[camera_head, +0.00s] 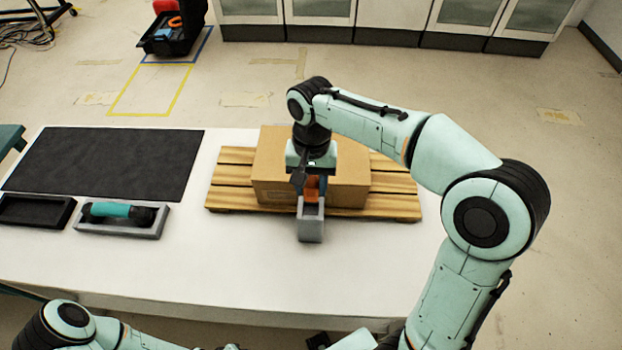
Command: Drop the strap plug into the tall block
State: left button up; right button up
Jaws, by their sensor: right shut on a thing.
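My right gripper (312,182) points down over the front of the cardboard box and is shut on a small orange piece, which I take to be the strap plug (312,195). A grey upright block with an open top, the tall block (311,230), stands at the pallet's front edge. The orange piece is right above or at the block's opening; I cannot tell whether it is inside. The gripper hides part of the plug. My left arm shows at the bottom left, but its fingers are not visible.
A cardboard box (350,180) sits on a wooden pallet (395,205) behind the block. On the left of the white table (200,270) are a dark mat (105,163), an empty black tray (35,210) and a grey tray (120,227) holding a teal-and-black tool (115,211). The table's front is clear.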

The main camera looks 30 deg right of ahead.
aim_at(311, 200)
jog(key=shift+w+f+b, duration=0.1)
jog(key=shift+f+b, duration=0.3)
jog(key=shift+f, duration=0.4)
jog(key=shift+s+a+f+b, duration=0.1)
jog(key=shift+f+b, duration=0.55)
jog(key=shift+f, duration=0.5)
jog(key=shift+s+f+b, duration=0.1)
jog(key=shift+f+b, duration=0.55)
jog(key=shift+f, duration=0.5)
pick_arm(q)
jog(key=f, duration=0.1)
jog(key=s+f, duration=0.2)
jog(key=f, duration=0.1)
jog(key=shift+s, duration=0.1)
jog(key=shift+r+p, duration=0.25)
jog(key=shift+p, duration=0.05)
jog(key=shift+f+b, duration=0.4)
pick_arm(e)
jog(key=shift+f, duration=0.6)
jog(key=o, duration=0.8)
